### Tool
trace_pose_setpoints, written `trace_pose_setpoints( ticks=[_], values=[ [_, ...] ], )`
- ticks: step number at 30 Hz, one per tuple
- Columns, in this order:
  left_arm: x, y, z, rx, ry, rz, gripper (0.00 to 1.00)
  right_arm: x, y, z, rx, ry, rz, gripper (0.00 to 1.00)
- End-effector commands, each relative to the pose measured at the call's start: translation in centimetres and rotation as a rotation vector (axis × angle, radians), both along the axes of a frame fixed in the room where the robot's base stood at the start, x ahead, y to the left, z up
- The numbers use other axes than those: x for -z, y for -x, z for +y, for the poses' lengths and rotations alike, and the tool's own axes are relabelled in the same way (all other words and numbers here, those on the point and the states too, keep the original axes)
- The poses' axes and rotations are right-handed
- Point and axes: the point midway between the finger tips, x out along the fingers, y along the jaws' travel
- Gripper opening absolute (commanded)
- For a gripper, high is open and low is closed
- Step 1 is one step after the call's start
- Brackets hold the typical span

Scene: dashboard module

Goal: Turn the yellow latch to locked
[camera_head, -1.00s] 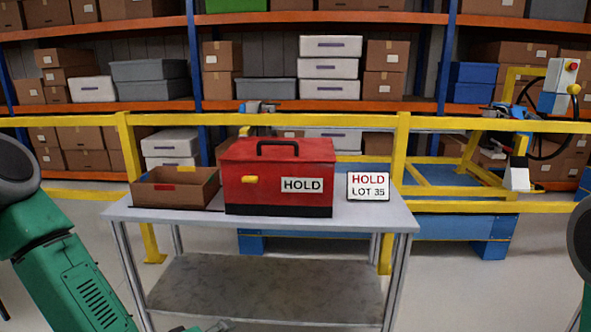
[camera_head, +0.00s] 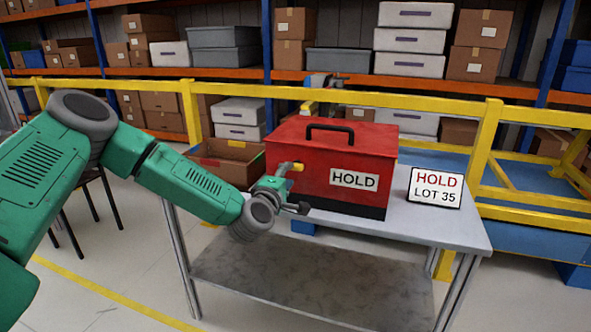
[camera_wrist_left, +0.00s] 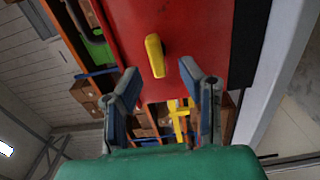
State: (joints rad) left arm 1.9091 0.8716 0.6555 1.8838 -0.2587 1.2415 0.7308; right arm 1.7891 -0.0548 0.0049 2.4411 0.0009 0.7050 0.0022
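The yellow latch (camera_head: 298,167) is on the front face of the red toolbox (camera_head: 335,155), left of its HOLD label, and lies about horizontal. In the left wrist view the latch (camera_wrist_left: 155,55) shows whole, ahead of and between my finger pads. My left gripper (camera_head: 292,188) is in front of the toolbox's left part, close to the latch. Its fingers (camera_wrist_left: 160,70) are apart with nothing between them, one on each side of the latch as seen from the wrist. Contact with the latch cannot be made out. My right gripper is not in view.
The toolbox stands on a grey table (camera_head: 450,226). A HOLD LOT 35 sign (camera_head: 435,188) stands at right. A yellow rail (camera_head: 430,108) and shelves are behind.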

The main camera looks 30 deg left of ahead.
Motion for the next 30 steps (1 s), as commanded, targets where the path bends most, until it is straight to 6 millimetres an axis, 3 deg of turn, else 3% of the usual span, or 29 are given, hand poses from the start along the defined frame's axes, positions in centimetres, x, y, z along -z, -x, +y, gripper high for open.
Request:
trace_pose_setpoints(
  ticks=[3,9,20,21,24,30],
  values=[
    [0.0,-2.2,0.5,0.000,-0.004,-0.002,0.34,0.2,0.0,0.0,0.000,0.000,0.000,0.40],
    [0.1,-4.4,1.0,0.001,-0.001,0.000,0.34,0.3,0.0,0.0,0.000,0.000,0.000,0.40],
    [0.0,-5.1,1.2,0.002,0.000,0.000,0.34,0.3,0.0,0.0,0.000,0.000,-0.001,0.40],
    [0.0,-5.0,1.2,0.002,0.000,0.000,0.31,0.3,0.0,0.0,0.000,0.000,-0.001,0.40],
    [0.0,-5.0,1.2,0.002,-0.001,0.001,0.00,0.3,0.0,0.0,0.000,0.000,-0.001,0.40],
    [0.1,-5.0,1.1,0.003,-0.003,0.004,0.00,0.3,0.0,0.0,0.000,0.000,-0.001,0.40]
  ],
)
